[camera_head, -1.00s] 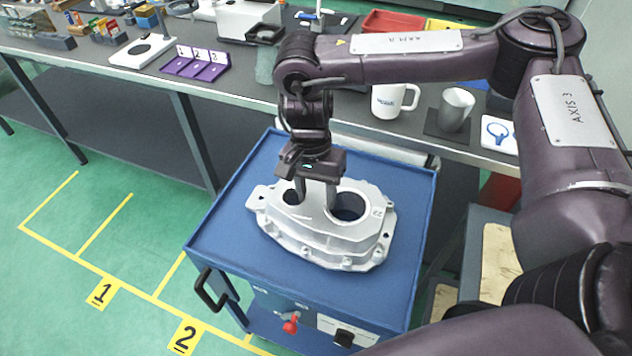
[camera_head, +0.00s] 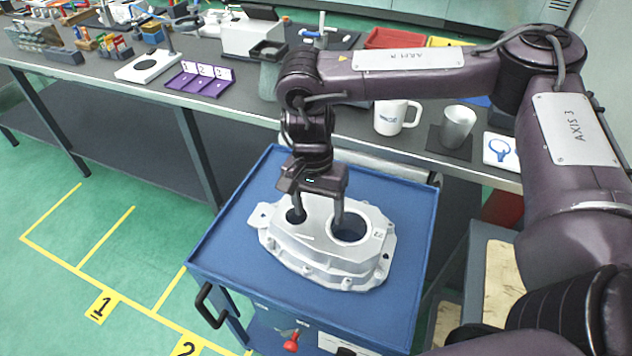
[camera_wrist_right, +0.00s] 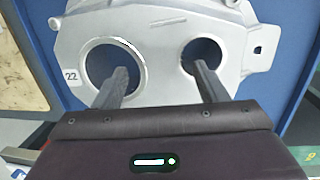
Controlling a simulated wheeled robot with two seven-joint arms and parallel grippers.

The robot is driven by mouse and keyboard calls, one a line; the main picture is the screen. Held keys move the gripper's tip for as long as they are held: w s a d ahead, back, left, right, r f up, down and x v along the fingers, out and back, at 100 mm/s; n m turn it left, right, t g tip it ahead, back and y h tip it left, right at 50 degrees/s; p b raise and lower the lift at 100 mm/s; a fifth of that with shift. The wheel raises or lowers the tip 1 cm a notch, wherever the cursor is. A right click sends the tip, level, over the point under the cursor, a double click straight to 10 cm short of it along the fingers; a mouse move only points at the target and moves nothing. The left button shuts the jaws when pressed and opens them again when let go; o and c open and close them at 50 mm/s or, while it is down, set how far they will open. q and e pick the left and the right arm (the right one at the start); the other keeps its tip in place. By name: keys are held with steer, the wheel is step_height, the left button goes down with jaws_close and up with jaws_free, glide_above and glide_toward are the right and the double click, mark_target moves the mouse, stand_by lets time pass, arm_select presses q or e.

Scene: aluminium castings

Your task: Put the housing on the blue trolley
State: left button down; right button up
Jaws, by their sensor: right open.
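The housing (camera_head: 325,262) is a silver-grey casting with a large and a smaller round bore. It lies flat on the top of the blue trolley (camera_head: 232,255), inside the rim. My right gripper (camera_head: 318,213) is directly above the housing, pointing down, with its fingers spread. In the right wrist view my gripper (camera_wrist_right: 160,76) has one finger at each bore of the housing (camera_wrist_right: 165,62); how deep the tips reach is unclear. A "22" mark shows beside the large bore. My left gripper is not in view.
A dark workbench (camera_head: 150,88) stands behind the trolley, carrying a white mug (camera_head: 389,118), a grey cup (camera_head: 457,127) and a purple numbered rack (camera_head: 199,79). A wooden-topped stand (camera_head: 503,270) is at the right. Green floor is free at the left.

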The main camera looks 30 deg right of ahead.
mark_target(314, 213)
step_height(314, 213, up, 10)
steer(key=w+p, duration=0.1)
steer(key=shift+w+r+p, duration=0.2)
steer(key=shift+p, duration=0.15)
stand_by(0.3)
